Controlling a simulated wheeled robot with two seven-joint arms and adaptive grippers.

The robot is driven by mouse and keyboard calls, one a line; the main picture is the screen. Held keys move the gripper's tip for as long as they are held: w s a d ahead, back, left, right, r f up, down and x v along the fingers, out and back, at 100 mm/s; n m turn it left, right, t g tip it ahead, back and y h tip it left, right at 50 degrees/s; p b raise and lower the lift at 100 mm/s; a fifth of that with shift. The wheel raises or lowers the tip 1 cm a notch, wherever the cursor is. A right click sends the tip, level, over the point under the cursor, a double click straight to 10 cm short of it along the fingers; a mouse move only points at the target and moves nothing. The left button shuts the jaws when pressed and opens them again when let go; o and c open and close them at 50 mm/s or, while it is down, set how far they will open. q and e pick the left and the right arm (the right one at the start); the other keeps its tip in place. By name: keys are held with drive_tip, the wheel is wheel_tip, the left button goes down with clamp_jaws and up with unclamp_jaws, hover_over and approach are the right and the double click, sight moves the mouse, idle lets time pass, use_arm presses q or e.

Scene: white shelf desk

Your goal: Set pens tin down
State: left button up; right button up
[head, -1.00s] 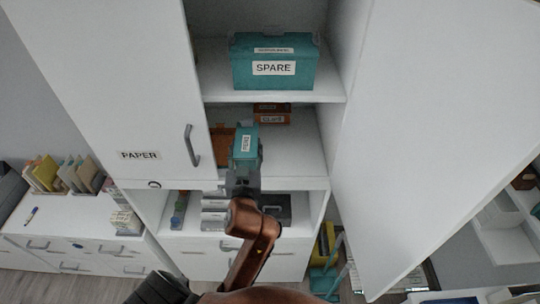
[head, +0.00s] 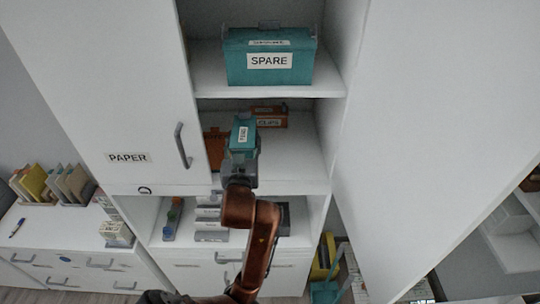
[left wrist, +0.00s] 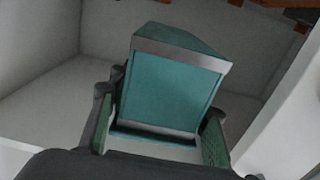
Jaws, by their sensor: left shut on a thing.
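The pens tin (head: 242,134) is a teal box with a white label, held up in front of the middle shelf (head: 290,160) of the open cabinet. In the left wrist view the tin (left wrist: 165,90) fills the middle, between the two fingers. My left gripper (head: 240,160) is shut on it; the gripper also shows in the left wrist view (left wrist: 160,140). I cannot tell whether the tin touches the shelf. My right gripper is not in view.
An orange box (head: 215,145) stands left of the tin and an orange labelled box (head: 269,117) stands behind it. A teal SPARE box (head: 268,75) sits on the shelf above. The middle shelf's right side is clear. Open door (head: 440,120) at right, PAPER door (head: 110,90) at left.

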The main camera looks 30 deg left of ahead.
use_arm(q)
drive_tip(key=w+d+f, duration=0.1)
drive_tip(key=w+f, duration=0.1)
drive_tip(key=w, duration=0.1)
drive_tip(key=w+d+f, duration=0.1)
drive_tip(key=w+f, duration=0.2)
drive_tip(key=w+d+f, duration=0.1)
drive_tip(key=w+f, duration=0.1)
drive_tip(key=w, duration=0.1)
drive_tip(key=shift+w+f+p, duration=0.15)
drive_tip(key=shift+w+p, duration=0.05)
drive_tip(key=shift+p, duration=0.2)
drive_tip(key=shift+w+f, duration=0.2)
drive_tip(key=shift+f, duration=0.05)
wheel_tip(320, 180, down, 3)
drive_tip(key=shift+w+f+p, duration=0.15)
drive_tip(key=shift+f+p, duration=0.05)
drive_tip(key=shift+p, duration=0.3)
drive_tip(key=shift+d, duration=0.1)
drive_tip(key=shift+f, duration=0.2)
drive_tip(key=o, duration=1.3)
drive_tip(key=shift+c, duration=0.2)
